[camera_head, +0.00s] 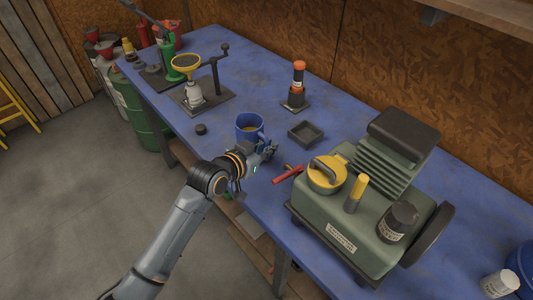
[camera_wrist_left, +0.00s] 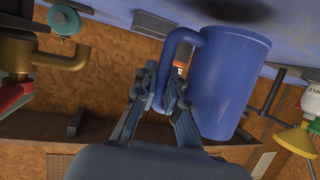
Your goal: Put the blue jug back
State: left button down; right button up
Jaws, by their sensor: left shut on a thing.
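My left gripper (camera_head: 268,150) reaches in over the front edge and is shut on the jug's handle. In the left wrist view the jug (camera_wrist_left: 228,85) is on the right and its handle runs between the fingers of my left gripper (camera_wrist_left: 160,88). Whether the jug's base touches the bench is hard to tell. My right gripper is not in view.
A green machine (camera_head: 360,215) fills the right of the bench, with a red-handled tool (camera_head: 287,174) beside it. A small dark tray (camera_head: 306,133), a black stand with an orange-topped bottle (camera_head: 298,82) and a yellow funnel (camera_head: 186,62) stand around the jug. A dark cap (camera_head: 200,129) lies to its left.

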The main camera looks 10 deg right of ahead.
aim_at(267, 159)
pick_arm(q)
jog(key=shift+a+f, duration=0.1)
jog(key=shift+f, duration=1.2)
jog(key=shift+f, duration=0.2)
jog(key=c, duration=1.4)
grip_release()
jog(key=shift+s, duration=0.1)
jog(key=shift+r, duration=0.2)
jog(key=v, duration=1.2)
